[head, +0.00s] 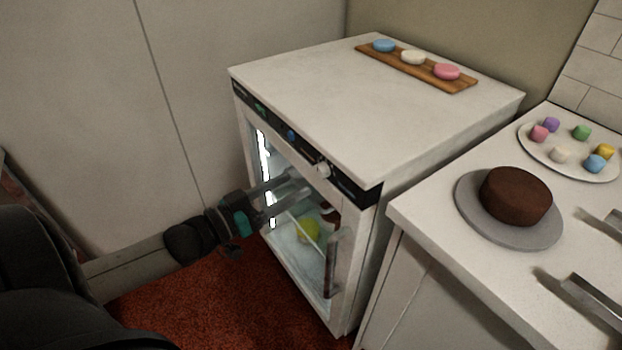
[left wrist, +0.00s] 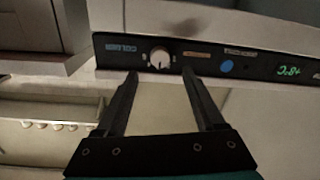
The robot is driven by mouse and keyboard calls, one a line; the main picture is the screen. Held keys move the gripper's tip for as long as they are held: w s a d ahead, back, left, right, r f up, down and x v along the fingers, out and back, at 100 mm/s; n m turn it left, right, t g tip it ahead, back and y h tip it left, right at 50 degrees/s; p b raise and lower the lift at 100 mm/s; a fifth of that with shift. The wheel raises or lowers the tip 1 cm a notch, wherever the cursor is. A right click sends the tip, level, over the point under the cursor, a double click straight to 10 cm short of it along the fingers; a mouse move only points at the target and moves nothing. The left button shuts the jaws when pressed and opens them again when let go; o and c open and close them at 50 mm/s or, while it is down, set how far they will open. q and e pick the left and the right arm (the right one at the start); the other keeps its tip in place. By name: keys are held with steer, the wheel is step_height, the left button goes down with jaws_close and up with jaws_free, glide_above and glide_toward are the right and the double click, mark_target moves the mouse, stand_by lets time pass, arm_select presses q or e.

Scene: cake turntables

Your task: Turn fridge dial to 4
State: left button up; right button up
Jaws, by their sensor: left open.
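The fridge (head: 300,95) is a white cabinet with a glass door and a black control strip along its top front edge. Its dial (head: 323,170) is a small round white knob; it also shows in the left wrist view (left wrist: 159,58), with a dark pointer mark. The numbers around it are too small to read. My left gripper (head: 306,188) is open in front of the strip. In the left wrist view its fingertips (left wrist: 160,74) lie either side of the dial's line, apparently short of it, with nothing between them. My right gripper is not in view.
The strip also has a blue button (left wrist: 227,66) and a lit green display (left wrist: 289,71), upside down in the wrist view. A wooden board (head: 400,66) with macarons lies on the fridge. A counter at right holds a chocolate cake (head: 516,194) and a plate (head: 545,152) of sweets.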

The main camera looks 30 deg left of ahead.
mark_target(317, 172)
arm_select(q)
steer(key=b+x, duration=0.1)
steer(key=x, duration=0.3)
steer(key=shift+b+x, duration=0.4)
steer(key=shift+x, duration=0.55)
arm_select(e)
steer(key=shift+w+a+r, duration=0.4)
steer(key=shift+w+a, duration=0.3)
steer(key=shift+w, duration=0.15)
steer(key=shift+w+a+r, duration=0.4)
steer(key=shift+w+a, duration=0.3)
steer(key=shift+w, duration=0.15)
arm_select(q)
steer(key=shift+c, duration=0.3)
jaws_close()
